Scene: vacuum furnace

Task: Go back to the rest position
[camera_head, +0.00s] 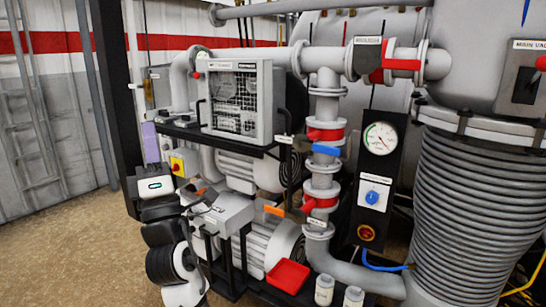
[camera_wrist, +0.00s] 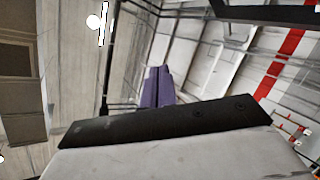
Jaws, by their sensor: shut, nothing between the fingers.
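My gripper (camera_head: 150,125) is at the left of the head view, with its purple fingers pointing up. It stands beside the left end of the pump stand, and I cannot tell the exact gap between them. The purple fingers (camera_wrist: 157,68) also show in the wrist view, side by side and closed together with nothing between them. My arm is folded below the gripper in the lower left of the head view.
The pump stand holds a grey caged unit (camera_head: 238,100), pipes with red valve handles (camera_head: 322,134), a gauge (camera_head: 380,138) and a red tray (camera_head: 288,276). A ribbed bellows (camera_head: 475,200) stands at the right. Floor (camera_head: 80,250) at the left is clear.

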